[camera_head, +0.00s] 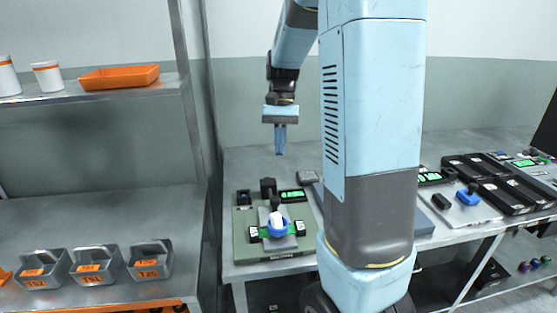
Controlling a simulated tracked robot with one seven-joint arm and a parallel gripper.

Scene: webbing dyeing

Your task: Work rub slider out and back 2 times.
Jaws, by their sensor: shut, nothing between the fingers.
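My gripper (280,152) hangs fingers down above the bench, shut and empty. It is apart from everything below it. Under it and nearer the camera is a grey-green device (246,244). On this device is a blue piece with a pale upright part (277,226), between dark blocks with green marks. This looks like the rub slider, but it is too small to be sure. Another blue piece (468,196) sits on a pale plate at the right. My arm column hides the middle of the bench.
The grey bench (240,166) is clear behind the device. Black trays (514,194) lie at the right. At left, a rack holds labelled grey bins (96,266) and an orange tray (119,77); its post is near.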

